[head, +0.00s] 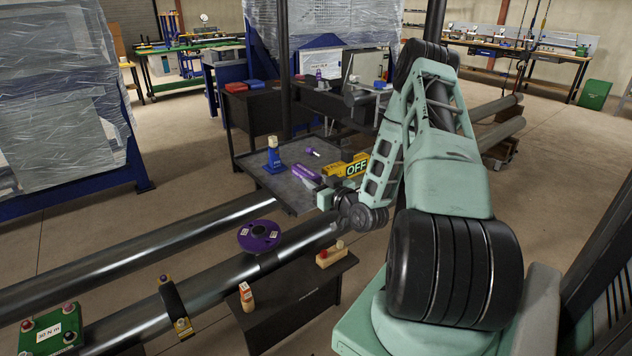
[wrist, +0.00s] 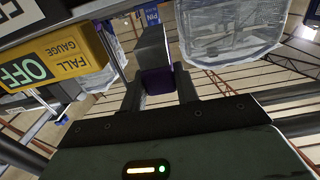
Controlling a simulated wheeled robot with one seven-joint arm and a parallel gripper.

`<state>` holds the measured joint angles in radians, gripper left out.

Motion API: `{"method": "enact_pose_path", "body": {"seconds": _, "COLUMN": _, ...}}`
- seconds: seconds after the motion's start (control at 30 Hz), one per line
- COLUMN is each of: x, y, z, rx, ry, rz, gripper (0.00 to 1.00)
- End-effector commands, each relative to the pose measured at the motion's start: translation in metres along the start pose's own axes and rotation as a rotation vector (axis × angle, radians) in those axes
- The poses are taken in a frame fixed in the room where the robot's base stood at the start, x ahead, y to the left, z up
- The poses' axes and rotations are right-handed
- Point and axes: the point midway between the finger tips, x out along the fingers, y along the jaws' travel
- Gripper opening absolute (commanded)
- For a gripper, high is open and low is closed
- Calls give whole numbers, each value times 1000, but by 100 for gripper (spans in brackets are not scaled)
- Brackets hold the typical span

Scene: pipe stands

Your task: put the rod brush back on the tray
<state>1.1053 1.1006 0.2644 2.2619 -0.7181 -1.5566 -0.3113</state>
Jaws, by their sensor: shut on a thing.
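In the head view my gripper (head: 313,184) reaches over the grey tray (head: 262,166), with a purple piece (head: 305,172) at its tip. In the wrist view my gripper's two dark fingers (wrist: 160,90) are shut on a purple block (wrist: 158,81). This looks like the rod brush's handle, with a grey bar beyond it. The bristles cannot be made out. Whether the held piece touches the tray or hangs just above it, I cannot tell.
On the tray stand a blue bottle-like piece (head: 273,158) and a small purple-tipped piece (head: 312,152). A yellow fall gauge marked OFF (head: 350,168) is close beside my gripper; it also shows in the wrist view (wrist: 55,60). Long pipes (head: 150,250) lie in front.

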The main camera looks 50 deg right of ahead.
Motion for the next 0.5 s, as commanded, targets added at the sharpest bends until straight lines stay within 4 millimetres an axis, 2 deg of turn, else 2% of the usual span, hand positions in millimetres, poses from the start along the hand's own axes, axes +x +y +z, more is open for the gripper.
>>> {"method": "enact_pose_path", "body": {"seconds": 0.5, "x": 0, "y": 0, "z": 11, "rx": 0, "ry": 1, "rz": 0, "gripper": 0}}
